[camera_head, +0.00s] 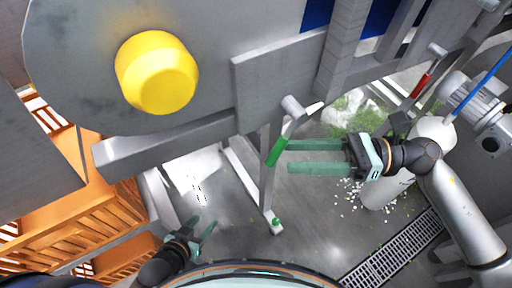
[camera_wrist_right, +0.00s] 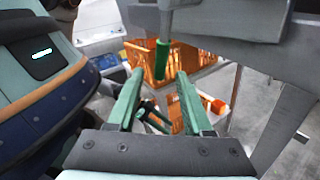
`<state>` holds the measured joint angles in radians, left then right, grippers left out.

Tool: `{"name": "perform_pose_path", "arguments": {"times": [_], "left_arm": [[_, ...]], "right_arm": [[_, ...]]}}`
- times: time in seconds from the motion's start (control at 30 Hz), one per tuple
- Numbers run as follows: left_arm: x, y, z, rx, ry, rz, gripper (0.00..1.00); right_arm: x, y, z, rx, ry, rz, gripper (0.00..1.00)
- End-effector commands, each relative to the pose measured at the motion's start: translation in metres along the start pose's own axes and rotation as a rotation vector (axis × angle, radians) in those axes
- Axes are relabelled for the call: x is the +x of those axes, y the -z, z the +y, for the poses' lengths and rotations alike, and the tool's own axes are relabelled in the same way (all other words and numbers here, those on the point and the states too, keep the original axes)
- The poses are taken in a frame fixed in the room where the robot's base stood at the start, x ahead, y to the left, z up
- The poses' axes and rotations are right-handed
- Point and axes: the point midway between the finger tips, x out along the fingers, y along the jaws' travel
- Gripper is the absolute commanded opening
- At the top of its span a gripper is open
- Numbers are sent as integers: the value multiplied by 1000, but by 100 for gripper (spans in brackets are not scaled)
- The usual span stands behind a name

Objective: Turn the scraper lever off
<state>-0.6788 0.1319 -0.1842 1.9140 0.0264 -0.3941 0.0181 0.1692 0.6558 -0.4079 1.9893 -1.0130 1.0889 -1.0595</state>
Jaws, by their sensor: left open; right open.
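A lever with a green grip (camera_head: 278,151) hangs, tilted, from a pivot on the grey machine. My right gripper (camera_head: 288,157) is open, its two green fingers pointing left with the tips close to the grip. In the right wrist view the green grip (camera_wrist_right: 162,60) appears ahead of the open fingers (camera_wrist_right: 160,88), in line with the gap; I cannot tell whether they touch. A second lever with a red grip (camera_head: 421,86) is at the upper right. No label shows which one is the scraper lever. My left gripper (camera_head: 201,227) is open and empty, low at the left.
A yellow knob (camera_head: 157,73) sticks out of the grey machine (camera_head: 218,55). Orange crates (camera_head: 85,215) stand at the left. A machine leg (camera_head: 252,187) stands below the green lever. A floor drain grate (camera_head: 395,255) and scattered white bits (camera_head: 347,195) lie at the right.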

Motion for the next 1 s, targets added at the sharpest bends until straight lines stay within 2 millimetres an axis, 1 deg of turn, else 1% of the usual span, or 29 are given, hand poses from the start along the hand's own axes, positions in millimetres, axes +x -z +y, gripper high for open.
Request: {"name": "perform_pose_path", "arguments": {"times": [0.03, 0.2, 0.3, 0.4, 0.57, 0.8, 0.87, 1.0], "left_arm": [[-5, 6, 0, 0, 0, 0, 50], [-12, 14, 1, 0, 0, 0, 50], [-15, 17, 1, 0, 0, 0, 50], [-17, 19, 1, 0, 0, 0, 50], [-18, 20, 1, 0, 0, 1, 50], [-17, 19, 1, 0, 0, 0, 50], [-17, 19, 1, 0, 0, 1, 50], [-17, 19, 1, 0, 0, 0, 50]], "right_arm": [[12, -5, 2, 0, -5, -5, 51], [45, -5, 1, 1, -2, -5, 51], [60, -4, 1, 1, -1, -5, 51], [71, -2, 0, 3, 0, -4, 51], [78, -1, 0, 2, 1, -2, 51], [79, 0, 0, 2, 1, -2, 51], [79, -1, 0, 2, 1, -2, 45], [79, -1, 0, 2, 1, -3, 29]]}}
